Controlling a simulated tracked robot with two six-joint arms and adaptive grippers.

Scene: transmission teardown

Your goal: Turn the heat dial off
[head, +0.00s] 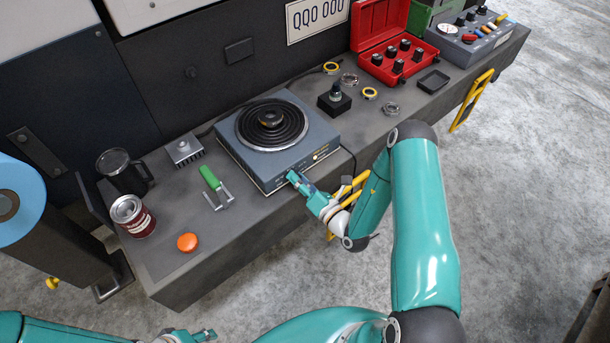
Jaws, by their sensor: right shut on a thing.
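The blue-grey hot plate (310,139) stands on the workbench in the head view, with a black coil (268,127) on top. A dark round part (270,118) sits on the coil. My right gripper (294,178) reaches the front panel of the hot plate from the right and is shut on the heat dial there. The fingers hide the dial, so its setting cannot be read. My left gripper (208,335) shows only partly at the bottom edge, far from the hot plate, and its opening is unclear.
On the grey bench (190,265) left of the hot plate are a green-handled tool (211,180), an orange knob (187,242), a can (132,215) and a dark mug (122,171). A black block (334,103), rings and a red case (377,65) stand to the right.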

